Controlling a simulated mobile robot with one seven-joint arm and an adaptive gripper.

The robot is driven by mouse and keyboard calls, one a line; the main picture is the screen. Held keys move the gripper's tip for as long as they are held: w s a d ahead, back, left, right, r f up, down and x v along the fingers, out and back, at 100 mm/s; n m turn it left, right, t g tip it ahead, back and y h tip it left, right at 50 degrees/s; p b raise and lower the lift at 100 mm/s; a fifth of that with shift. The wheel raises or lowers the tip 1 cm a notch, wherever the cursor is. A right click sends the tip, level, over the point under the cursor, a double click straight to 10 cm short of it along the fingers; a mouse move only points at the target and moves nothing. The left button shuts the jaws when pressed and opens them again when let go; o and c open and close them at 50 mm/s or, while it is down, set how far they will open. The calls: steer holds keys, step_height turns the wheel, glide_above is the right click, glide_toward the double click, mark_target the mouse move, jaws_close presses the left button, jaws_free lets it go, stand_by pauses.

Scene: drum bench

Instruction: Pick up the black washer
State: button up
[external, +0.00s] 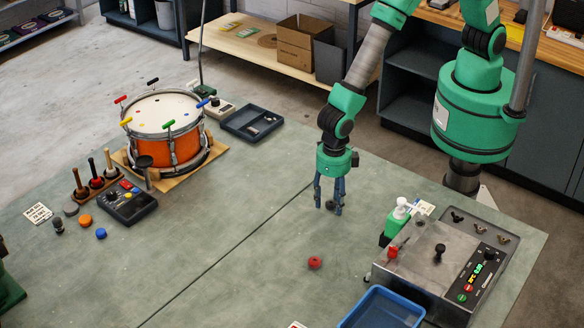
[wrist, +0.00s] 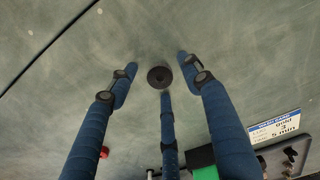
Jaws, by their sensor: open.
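The black washer (wrist: 159,77) is a small dark ring with a hole in its middle. It lies flat on the grey-green bench top, and in the external view it is a dark spot (external: 331,206) partly hidden by the fingers. My gripper (external: 328,204) points down over the washer with its blue fingers spread. In the wrist view the washer shows between the spread fingertips, close to the tip of the middle finger. I cannot tell how high the fingertips are above the bench.
A red round piece (external: 315,262) lies in front of my gripper. To the right are a green bottle with a white pump (external: 395,222), a grey control box (external: 430,258) and a blue bin (external: 384,310). An orange drum (external: 165,125) stands at the left. The bench between is mostly clear.

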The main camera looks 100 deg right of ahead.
mark_target(331, 203)
steer(key=shift+c, duration=0.5)
steer(key=c, duration=0.7)
steer(key=shift+r, duration=0.2)
steer(key=shift+r, duration=0.55)
step_height(331, 203, up, 2)
steer(key=shift+r, duration=0.1)
steer(key=s+d, duration=0.2)
steer(key=s, duration=0.2)
steer(key=s+d+r, duration=0.1)
steer(key=s+d, duration=0.2)
steer(key=s, duration=0.2)
steer(key=s+d, duration=0.3)
steer(key=s, duration=0.1)
steer(key=shift+s+r, duration=0.2)
steer(key=shift+s, duration=0.2)
